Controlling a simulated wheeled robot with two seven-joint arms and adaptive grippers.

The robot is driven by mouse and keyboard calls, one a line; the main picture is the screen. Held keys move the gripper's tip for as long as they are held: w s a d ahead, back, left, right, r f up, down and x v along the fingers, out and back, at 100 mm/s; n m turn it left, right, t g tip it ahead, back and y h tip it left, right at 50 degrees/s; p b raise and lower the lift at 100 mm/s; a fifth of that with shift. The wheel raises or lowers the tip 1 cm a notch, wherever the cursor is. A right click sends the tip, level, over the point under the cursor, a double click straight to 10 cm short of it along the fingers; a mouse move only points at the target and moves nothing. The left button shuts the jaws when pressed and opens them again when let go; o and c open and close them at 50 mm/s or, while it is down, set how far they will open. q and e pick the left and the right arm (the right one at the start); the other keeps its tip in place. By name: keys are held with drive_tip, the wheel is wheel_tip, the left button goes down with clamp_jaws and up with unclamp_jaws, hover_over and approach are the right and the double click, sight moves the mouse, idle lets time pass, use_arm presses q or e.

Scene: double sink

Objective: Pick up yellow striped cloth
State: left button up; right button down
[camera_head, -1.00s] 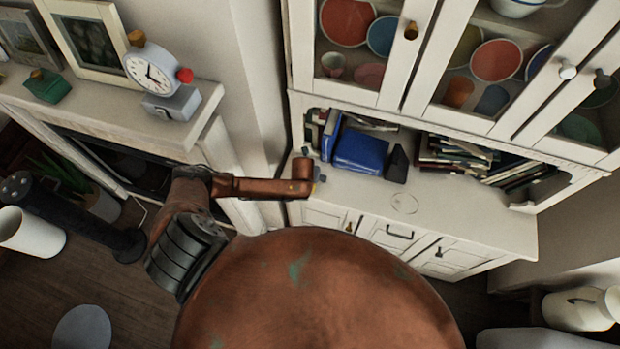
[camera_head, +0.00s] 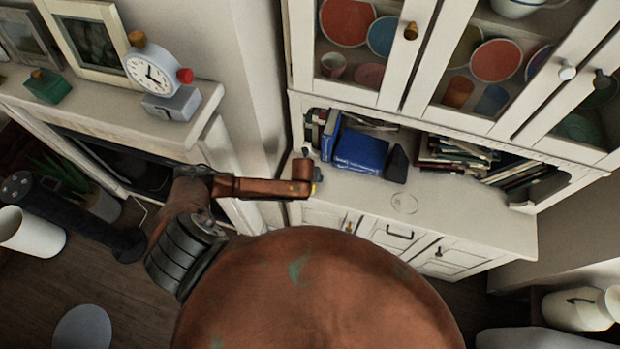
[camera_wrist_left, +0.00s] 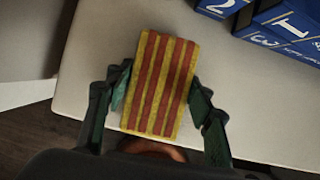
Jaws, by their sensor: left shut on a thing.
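The yellow and red striped cloth (camera_wrist_left: 161,84) appears in the left wrist view as a flat, nearly rectangular piece. My left gripper (camera_wrist_left: 160,80) has its green-padded fingers on either side of the cloth and is shut on it. In the head view my left gripper (camera_head: 317,178) is at the front left of the white cabinet's counter, small and mostly hidden by the wrist. Only a speck of yellow shows there. I cannot tell whether the cloth touches the counter. My right gripper is not in view.
Blue books (camera_head: 360,152) stand on the counter (camera_head: 455,205) behind the gripper, with more books (camera_head: 450,155) to the right. The counter's front right is clear. Glass cabinet doors (camera_head: 440,60) are above. A mantel with a clock (camera_head: 150,75) is at left.

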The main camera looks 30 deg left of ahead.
use_arm(q)
drive_tip(key=shift+c, duration=1.3)
drive_tip(key=shift+r, duration=0.15)
drive_tip(key=r, duration=0.4)
drive_tip(key=shift+s, duration=0.25)
drive_tip(key=s+r, duration=0.4)
drive_tip(key=r, duration=0.1)
drive_tip(key=shift+s+r+b, duration=0.15)
drive_tip(key=shift+s+b, duration=0.15)
drive_tip(key=s+r+b, duration=0.1)
drive_tip(key=s+r, duration=0.3)
drive_tip(key=s, duration=0.5)
drive_tip(key=shift+d, duration=0.2)
